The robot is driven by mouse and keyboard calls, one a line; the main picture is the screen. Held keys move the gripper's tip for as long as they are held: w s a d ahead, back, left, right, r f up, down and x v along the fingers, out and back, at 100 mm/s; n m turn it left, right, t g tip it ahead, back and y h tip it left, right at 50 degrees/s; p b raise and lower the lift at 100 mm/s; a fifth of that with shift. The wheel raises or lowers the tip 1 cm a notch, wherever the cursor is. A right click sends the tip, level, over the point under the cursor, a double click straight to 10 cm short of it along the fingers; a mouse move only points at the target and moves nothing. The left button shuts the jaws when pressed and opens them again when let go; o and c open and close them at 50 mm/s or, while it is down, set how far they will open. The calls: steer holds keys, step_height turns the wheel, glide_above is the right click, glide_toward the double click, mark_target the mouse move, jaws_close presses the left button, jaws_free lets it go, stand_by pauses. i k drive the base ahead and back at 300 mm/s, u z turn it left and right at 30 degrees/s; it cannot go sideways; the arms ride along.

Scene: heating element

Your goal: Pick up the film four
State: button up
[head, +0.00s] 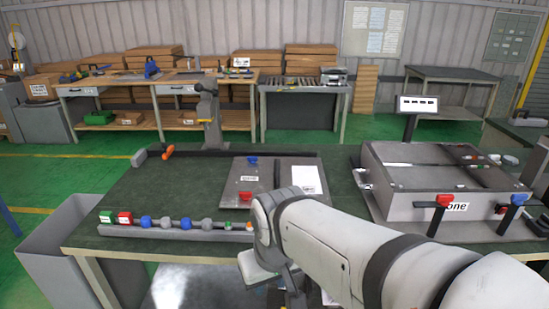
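I cannot make out anything marked as film four. A flat grey plate (233,187) lies on the dark green workbench (130,200), with a blue clamp (252,162) and a red clamp (245,196) on it. A white sheet (306,178) lies on its right part; I cannot tell whether it is a film. My arm reaches in from the lower right and bends down at the bench's front edge. My gripper (290,285) is low at the bottom of the head view, partly hidden by my wrist; its fingers are not clear.
A rail with several coloured pieces (175,229) runs along the bench's front left. A grey box-like machine (420,180) with red and blue handles stands right. A grey bin (55,260) is at left. The bench's left middle is clear.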

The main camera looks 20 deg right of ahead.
mark_target(307, 177)
steer(key=z, duration=0.4)
steer(key=i, duration=0.75)
steer(key=z, duration=0.3)
steer(key=k, duration=0.9)
steer(key=z, duration=0.15)
steer(key=i, duration=0.9)
